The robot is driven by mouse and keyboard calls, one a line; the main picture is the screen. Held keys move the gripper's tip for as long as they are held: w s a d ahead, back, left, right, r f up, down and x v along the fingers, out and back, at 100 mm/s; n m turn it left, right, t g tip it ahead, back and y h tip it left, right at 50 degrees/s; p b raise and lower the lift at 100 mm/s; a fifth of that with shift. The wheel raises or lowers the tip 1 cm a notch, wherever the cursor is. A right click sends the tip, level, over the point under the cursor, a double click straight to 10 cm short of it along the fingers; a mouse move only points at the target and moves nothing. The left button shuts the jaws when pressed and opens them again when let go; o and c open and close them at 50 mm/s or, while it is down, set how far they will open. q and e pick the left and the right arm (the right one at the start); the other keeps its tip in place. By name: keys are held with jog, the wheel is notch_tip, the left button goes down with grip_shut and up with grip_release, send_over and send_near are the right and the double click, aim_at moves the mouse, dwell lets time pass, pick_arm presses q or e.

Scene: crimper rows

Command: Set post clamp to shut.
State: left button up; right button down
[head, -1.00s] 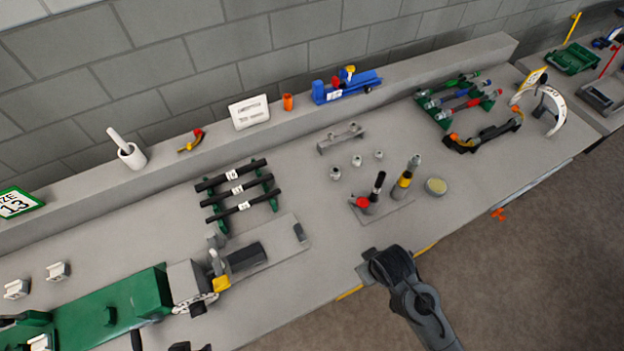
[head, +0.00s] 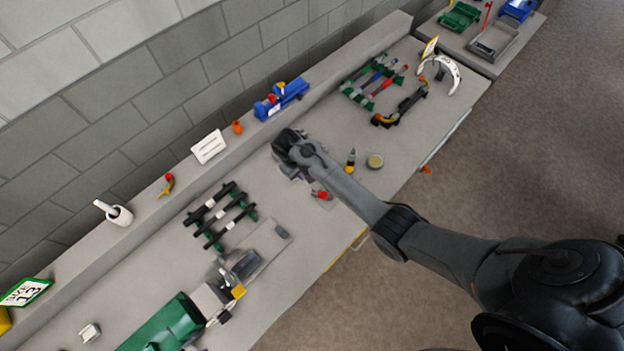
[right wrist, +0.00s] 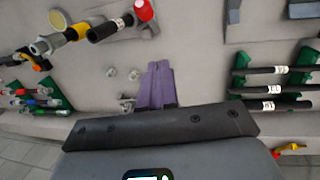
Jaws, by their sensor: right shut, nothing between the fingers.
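No part is labelled post clamp, so I cannot tell for sure which it is. A likely one is the small fixture with a red cap (head: 322,194) and black handle; in the right wrist view its black handle (right wrist: 103,32) shows at the top, beside a yellow-banded tool (right wrist: 76,32). My right gripper (head: 287,158) is over the bench, left of and behind this fixture, largely hiding its own fingers. In the right wrist view its purple fingers (right wrist: 157,72) are shut and empty, near small pale knobs (right wrist: 111,72) and apart from the red cap. My left gripper is not in view.
A rack of black rods (head: 222,217) and a green machine (head: 168,325) stand to the left on the bench. A back ledge carries a white sign (head: 208,146) and a blue device (head: 282,100). A rack of coloured tools (head: 374,80) and a round tin (head: 375,161) are rightward.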

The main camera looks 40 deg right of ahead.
notch_tip(320, 180, down, 6)
jog(key=b, duration=0.6)
send_over(318, 194)
jog(key=w+a, duration=0.1)
notch_tip(318, 194, down, 5)
jog(key=shift+s+d+f, duration=0.15)
jog(key=shift+s+f, duration=0.05)
jog(key=shift+f, duration=0.15)
